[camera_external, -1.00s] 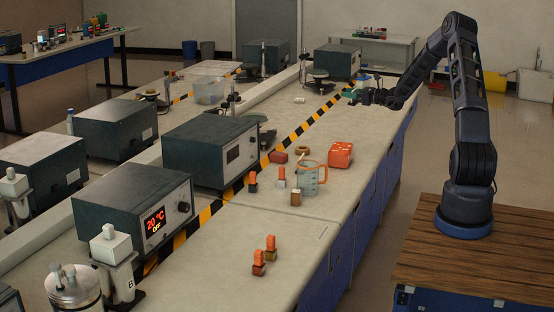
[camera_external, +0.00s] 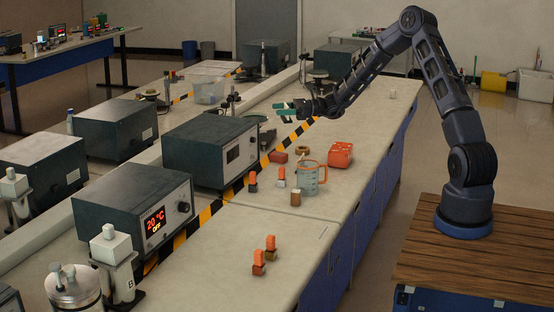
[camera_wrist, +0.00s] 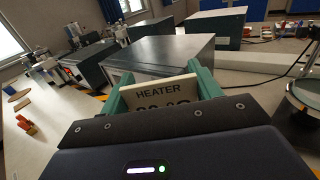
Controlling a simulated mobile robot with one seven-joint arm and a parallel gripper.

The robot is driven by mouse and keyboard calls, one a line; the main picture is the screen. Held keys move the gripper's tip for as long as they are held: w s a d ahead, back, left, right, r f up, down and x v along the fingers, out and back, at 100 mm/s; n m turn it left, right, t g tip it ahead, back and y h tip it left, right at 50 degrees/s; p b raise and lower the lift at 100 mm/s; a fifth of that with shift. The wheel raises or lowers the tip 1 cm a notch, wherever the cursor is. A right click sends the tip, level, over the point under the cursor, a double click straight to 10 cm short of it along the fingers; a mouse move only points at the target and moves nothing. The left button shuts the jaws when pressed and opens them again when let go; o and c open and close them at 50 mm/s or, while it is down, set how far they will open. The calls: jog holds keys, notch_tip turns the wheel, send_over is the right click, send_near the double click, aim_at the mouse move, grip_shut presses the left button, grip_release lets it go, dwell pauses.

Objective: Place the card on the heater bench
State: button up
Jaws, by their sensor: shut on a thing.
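My gripper (camera_external: 284,112) has green fingers and is over the far half of the long pale bench (camera_external: 250,243), above the black-and-yellow striped line. In the wrist view, the gripper (camera_wrist: 160,92) is shut on a cream card (camera_wrist: 158,93) standing between its fingers. The card reads "HEATER"; a lower line of text is partly hidden by the gripper body. A dark box with a lit "20 °C OFF" display (camera_external: 158,222) stands at the near left of the bench. The card is too small to make out clearly in the external view.
Another dark box (camera_external: 212,150) stands left of the stripe, near my gripper. A beaker with an orange handle (camera_external: 310,178), a red-orange object (camera_external: 340,154) and several small blocks stand right of the stripe. The bench front is mostly clear.

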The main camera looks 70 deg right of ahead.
jog(key=s+a+n+g+y, duration=0.1)
jog(key=a+n+g+y, duration=0.35)
jog(key=a, duration=1.55)
jog(key=s+a+n+g+y, duration=0.2)
jog(key=a+n+g+y, duration=0.3)
jog(key=a, duration=1.6)
jog(key=s+a+n+g+h, duration=0.15)
jog(key=s+a+g, duration=0.45)
jog(key=a, duration=0.7)
jog(key=shift+t, duration=0.25)
jog(key=f, duration=2)
jog(key=shift+d, duration=0.2)
jog(key=shift+f, duration=0.15)
jog(key=o, duration=1)
